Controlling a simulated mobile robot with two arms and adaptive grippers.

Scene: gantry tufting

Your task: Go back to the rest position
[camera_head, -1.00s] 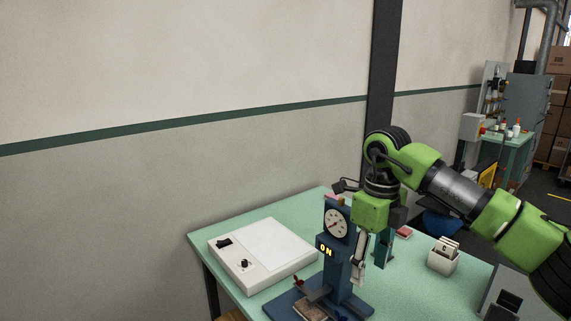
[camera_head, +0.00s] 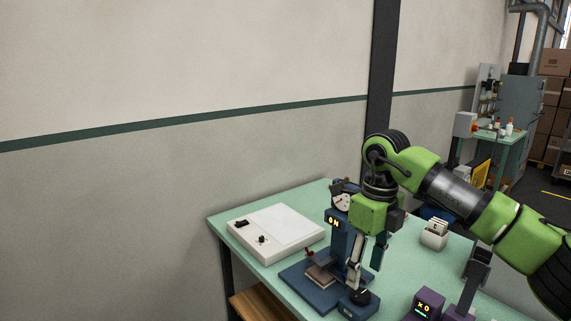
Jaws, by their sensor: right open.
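My right arm, green and black, comes in from the right. Its gripper (camera_head: 366,274) points down over the green table, with its fingers apart and nothing visible between them. The fingers stand in front of the blue press-like device (camera_head: 335,238), which has a round dial and a lit "ON" display. They hide part of it, and I cannot tell whether they touch it. My left gripper is out of view.
The green table (camera_head: 232,222) also carries a white light-box panel (camera_head: 285,228), a white holder with cards (camera_head: 433,238), and a dark purple device (camera_head: 427,304) with a lit display at the front. A dark post (camera_head: 380,75) stands behind.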

